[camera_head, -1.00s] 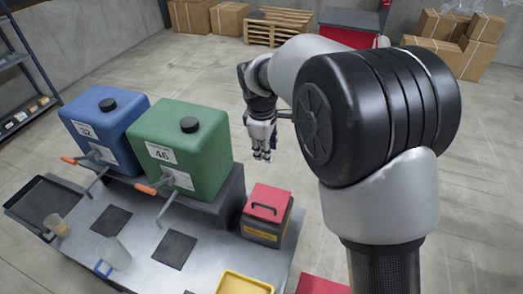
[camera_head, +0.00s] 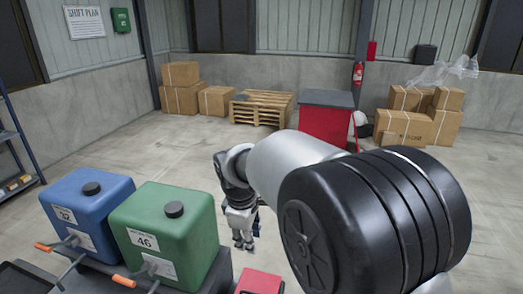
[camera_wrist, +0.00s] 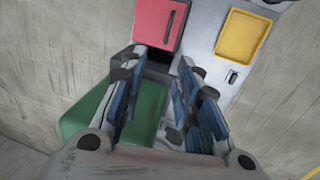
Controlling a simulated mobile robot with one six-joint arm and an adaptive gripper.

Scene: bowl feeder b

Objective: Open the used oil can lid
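A can with a red lid, which I take to be the used oil can, stands on the bench beside the green tank. In the head view only its red lid (camera_head: 260,281) shows, cut off by the bottom edge. In the wrist view the lid (camera_wrist: 158,22) lies flat at the top, with a dark handle along its right side. It looks shut. My gripper (camera_head: 243,243) hangs beyond the bench, behind the lid in the head view. In the wrist view my gripper (camera_wrist: 155,68) is open and empty, its fingers apart, with the lid beyond the fingertips.
A blue tank (camera_head: 85,203) and a green tank (camera_head: 160,235) stand left of the lid; the green one (camera_wrist: 83,128) fills the wrist view's lower left. A yellow tray (camera_wrist: 243,37) lies right of the lid. A red cabinet, pallet and boxes stand farther back; the floor between is clear.

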